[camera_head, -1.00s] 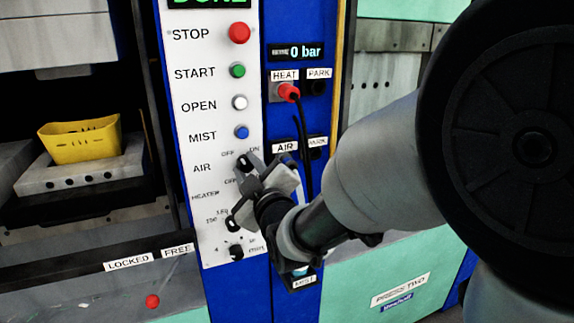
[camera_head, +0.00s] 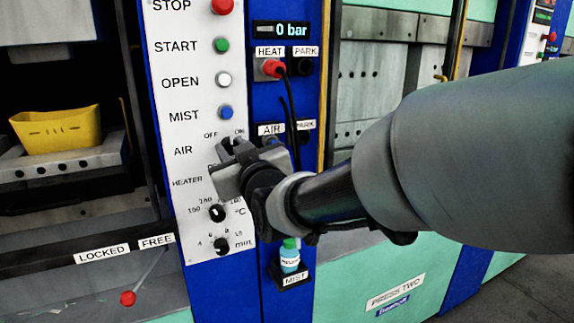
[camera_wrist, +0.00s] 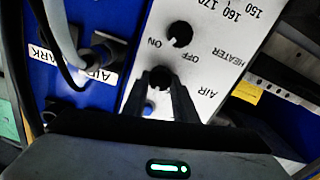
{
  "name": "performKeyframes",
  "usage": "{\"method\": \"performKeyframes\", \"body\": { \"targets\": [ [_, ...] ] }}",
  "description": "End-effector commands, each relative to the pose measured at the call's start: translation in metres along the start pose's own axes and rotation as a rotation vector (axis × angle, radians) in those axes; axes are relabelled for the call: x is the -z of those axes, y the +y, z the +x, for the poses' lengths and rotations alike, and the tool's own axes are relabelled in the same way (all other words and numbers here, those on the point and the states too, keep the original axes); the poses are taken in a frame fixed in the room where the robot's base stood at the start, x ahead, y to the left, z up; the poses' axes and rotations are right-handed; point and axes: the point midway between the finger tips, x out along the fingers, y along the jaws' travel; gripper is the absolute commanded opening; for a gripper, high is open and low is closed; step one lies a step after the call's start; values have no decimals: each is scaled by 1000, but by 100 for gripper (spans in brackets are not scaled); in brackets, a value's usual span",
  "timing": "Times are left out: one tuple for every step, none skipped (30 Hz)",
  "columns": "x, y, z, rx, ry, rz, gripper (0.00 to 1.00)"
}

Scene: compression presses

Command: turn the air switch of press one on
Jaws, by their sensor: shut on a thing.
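The air switch of press one is a small dark knob (camera_wrist: 160,77) on the white panel, between the OFF and ON marks. In the wrist view my gripper (camera_wrist: 160,84) has one dark finger on each side of the knob and is shut on it. In the head view my gripper (camera_head: 230,150) reaches the panel beside the AIR label, and its fingers hide most of the switch. Which mark the knob points to cannot be told. The pressure display (camera_head: 283,30) reads 0 bar.
The blue MIST button (camera_head: 226,112) sits just above the switch. The heater knob (camera_head: 217,213) and timer knob (camera_head: 222,246) lie below. A red HEAT plug (camera_head: 273,68) with a hanging black cable and a mist bottle (camera_head: 289,257) are close on the right.

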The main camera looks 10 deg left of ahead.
Motion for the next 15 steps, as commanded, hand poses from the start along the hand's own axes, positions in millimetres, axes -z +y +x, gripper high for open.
{"method": "performKeyframes", "body": {
  "targets": [
    [-6, 0, 0, -2, 2, 43, 3],
    [-6, 0, 0, -2, 2, 70, 3],
    [-6, 0, 0, -2, 3, 106, 3],
    [-5, 0, 0, -2, 2, 133, 3],
    [-5, 0, 0, -2, 2, 158, 3],
    [-5, 0, 0, -1, 1, 192, 3],
    [-5, 0, 0, -1, 1, 216, 3],
    [-5, 0, 0, -1, 2, 240, 3],
    [-4, 0, 0, -1, 1, 270, 3],
    [-4, 0, 0, -1, 1, 292, 3],
    [-4, 0, 0, -1, 1, 311, 3],
    [-4, 0, 0, -1, 1, 337, 3],
    [-4, 0, 0, -1, 0, 356, 3],
    [-4, 0, 0, -1, 0, 372, 3],
    [-3, 0, 0, 0, 0, 393, 3]
  ]
}}
